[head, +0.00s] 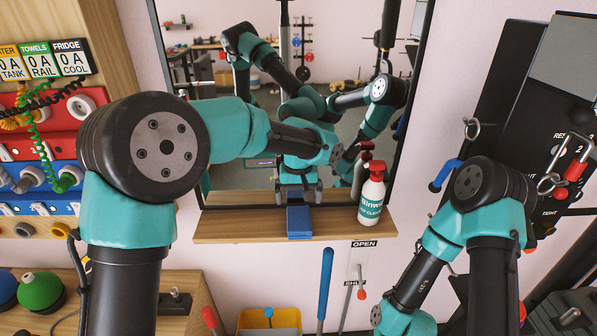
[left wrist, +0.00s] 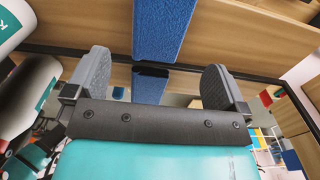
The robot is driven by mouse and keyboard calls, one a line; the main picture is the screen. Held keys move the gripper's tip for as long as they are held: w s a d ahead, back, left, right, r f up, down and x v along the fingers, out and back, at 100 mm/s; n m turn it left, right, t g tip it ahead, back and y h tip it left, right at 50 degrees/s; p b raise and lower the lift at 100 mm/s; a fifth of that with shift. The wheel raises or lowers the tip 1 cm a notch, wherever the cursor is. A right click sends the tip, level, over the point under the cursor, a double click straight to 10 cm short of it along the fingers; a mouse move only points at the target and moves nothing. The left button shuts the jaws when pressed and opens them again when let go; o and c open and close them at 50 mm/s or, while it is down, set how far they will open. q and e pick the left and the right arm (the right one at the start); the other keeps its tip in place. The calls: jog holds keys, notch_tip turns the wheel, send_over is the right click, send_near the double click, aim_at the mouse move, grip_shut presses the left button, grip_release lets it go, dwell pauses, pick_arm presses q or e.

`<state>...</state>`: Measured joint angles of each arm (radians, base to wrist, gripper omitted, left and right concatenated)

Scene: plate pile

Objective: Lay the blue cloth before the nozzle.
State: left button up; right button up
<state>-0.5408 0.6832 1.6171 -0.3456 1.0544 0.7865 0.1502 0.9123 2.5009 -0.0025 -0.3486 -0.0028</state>
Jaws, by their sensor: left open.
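My right gripper is out of sight.
The mirror (head: 330,110) behind the shelf (head: 225,228) reflects my arms, the cloth and the bottle. A board with knobs (head: 40,150) is at left, a dark panel with hooks (head: 540,130) at right. A yellow bin (head: 270,318) is below. The shelf left of the cloth is clear.

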pick_arm(q)
notch_tip(320, 180, up, 8)
jog(key=shift+r, duration=0.15)
